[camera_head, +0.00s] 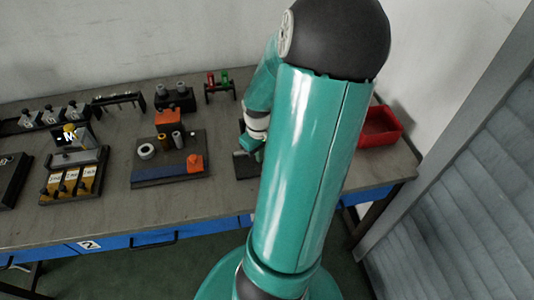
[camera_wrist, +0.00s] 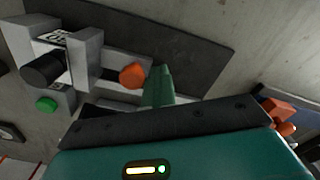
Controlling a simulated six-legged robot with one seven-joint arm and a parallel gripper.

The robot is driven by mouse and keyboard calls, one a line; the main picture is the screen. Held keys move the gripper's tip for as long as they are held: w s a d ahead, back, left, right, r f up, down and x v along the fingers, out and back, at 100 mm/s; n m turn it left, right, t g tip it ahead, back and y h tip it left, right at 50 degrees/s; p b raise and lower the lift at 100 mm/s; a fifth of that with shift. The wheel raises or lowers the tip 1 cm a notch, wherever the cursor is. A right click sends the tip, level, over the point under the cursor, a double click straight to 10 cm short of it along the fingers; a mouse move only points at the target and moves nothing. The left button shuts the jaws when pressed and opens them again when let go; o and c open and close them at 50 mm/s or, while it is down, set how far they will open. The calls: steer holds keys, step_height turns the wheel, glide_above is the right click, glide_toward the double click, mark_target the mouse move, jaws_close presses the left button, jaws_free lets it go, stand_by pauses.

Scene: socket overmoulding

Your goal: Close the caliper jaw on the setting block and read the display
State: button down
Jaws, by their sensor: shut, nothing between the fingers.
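The caliper (camera_wrist: 87,55) shows in the wrist view as pale grey upright blocks and a bar on a dark base plate (camera_wrist: 190,55). It has a black knob (camera_wrist: 44,70), a green button (camera_wrist: 46,104) and an orange knob (camera_wrist: 132,76). A small panel with black and white marks (camera_wrist: 54,38) sits by the blocks; I cannot read it. I cannot tell which part is the setting block. My gripper (camera_wrist: 161,76) is shut and empty, its green fingers just right of the orange knob; I cannot tell whether they touch. In the head view my arm hides most of the caliper.
A fixture board (camera_head: 170,172) with a ring, posts and an orange block lies left of my gripper. A tray with yellow-labelled pieces (camera_head: 72,180) stands farther left. A red bin (camera_head: 380,127) is at the right. Small stands line the back near the wall.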

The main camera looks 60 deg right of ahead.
steer(key=shift+s, duration=0.1)
steer(key=shift+w+a, duration=0.3)
steer(key=shift+w, duration=0.15)
step_height(320, 180, up, 8)
stand_by(1.0)
steer(key=shift+w+a, duration=0.1)
stand_by(0.4)
